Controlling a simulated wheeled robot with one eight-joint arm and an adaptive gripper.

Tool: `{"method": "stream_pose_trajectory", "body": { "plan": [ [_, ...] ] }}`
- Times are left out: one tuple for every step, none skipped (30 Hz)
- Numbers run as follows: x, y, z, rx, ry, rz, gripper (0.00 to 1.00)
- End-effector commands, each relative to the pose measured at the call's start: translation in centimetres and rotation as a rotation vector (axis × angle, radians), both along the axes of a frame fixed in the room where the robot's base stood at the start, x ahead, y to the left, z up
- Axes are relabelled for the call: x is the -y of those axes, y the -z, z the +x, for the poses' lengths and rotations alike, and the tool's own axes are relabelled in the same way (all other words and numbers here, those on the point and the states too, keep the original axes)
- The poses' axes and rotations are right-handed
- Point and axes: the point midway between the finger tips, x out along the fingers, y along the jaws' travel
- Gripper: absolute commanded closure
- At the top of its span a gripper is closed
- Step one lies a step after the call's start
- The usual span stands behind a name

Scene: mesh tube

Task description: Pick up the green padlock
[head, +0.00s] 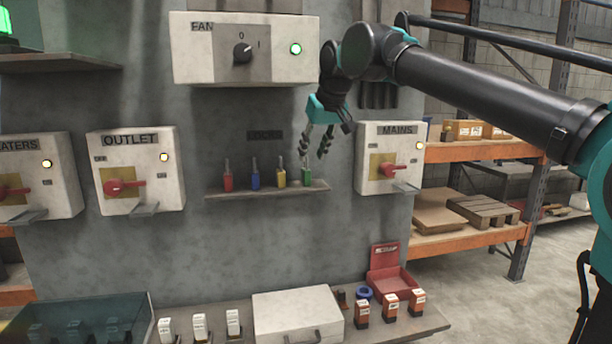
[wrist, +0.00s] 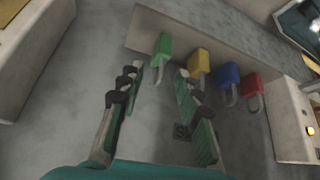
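The green padlock (head: 307,174) is at the right end of a row on a small wall shelf (head: 240,192), its shackle pointing up. It also shows in the wrist view (wrist: 163,44), just beyond the fingertips. My gripper (head: 317,152) is open and empty, above and close to the green padlock in the head view. In the wrist view my gripper (wrist: 158,76) has its two fingers spread, with the shackle of the green padlock showing between the tips. I cannot tell whether they touch it.
Yellow (head: 281,178), blue (head: 255,180) and red (head: 228,182) padlocks stand left of the green one. The MAINS box (head: 388,158) is just right of the shelf and the FAN box (head: 245,48) above.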

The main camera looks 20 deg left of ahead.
Motion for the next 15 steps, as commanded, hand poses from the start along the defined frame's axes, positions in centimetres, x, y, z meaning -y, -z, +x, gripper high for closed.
{"method": "stream_pose_trajectory", "body": {
  "plan": [
    [-0.1, 0.0, 0.2, 0.0, 0.0, 0.0, 0.66],
    [-0.3, 0.0, 0.3, 0.0, 0.0, 0.0, 0.66],
    [-0.5, 0.0, 0.5, 0.0, 0.0, 0.0, 0.66],
    [-0.7, 0.0, 0.7, 0.0, 0.0, 0.0, 0.66],
    [-0.9, 0.0, 1.0, 0.0, 0.0, 0.0, 0.66],
    [-1.2, 0.0, 1.4, 0.0, 0.0, 0.0, 0.66],
    [-1.5, 0.0, 1.6, 0.0, 0.0, 0.0, 0.66],
    [-1.8, 0.0, 2.0, 0.0, 0.0, 0.0, 0.66],
    [-2.2, 0.1, 2.4, 0.0, 0.0, 0.0, 0.66],
    [-2.3, 0.7, 2.5, 0.0, 0.0, 0.0, 0.66],
    [-2.5, 1.1, 2.7, 0.0, 0.0, 0.0, 0.66],
    [-2.7, 1.6, 2.9, 0.0, 0.0, 0.0, 0.66],
    [-2.8, 1.9, 3.0, 0.0, 0.0, 0.0, 0.66],
    [-2.9, 2.2, 3.2, 0.0, 0.0, 0.0, 0.66],
    [-3.0, 2.4, 3.3, 0.0, 0.0, 0.0, 0.66]
  ]
}}
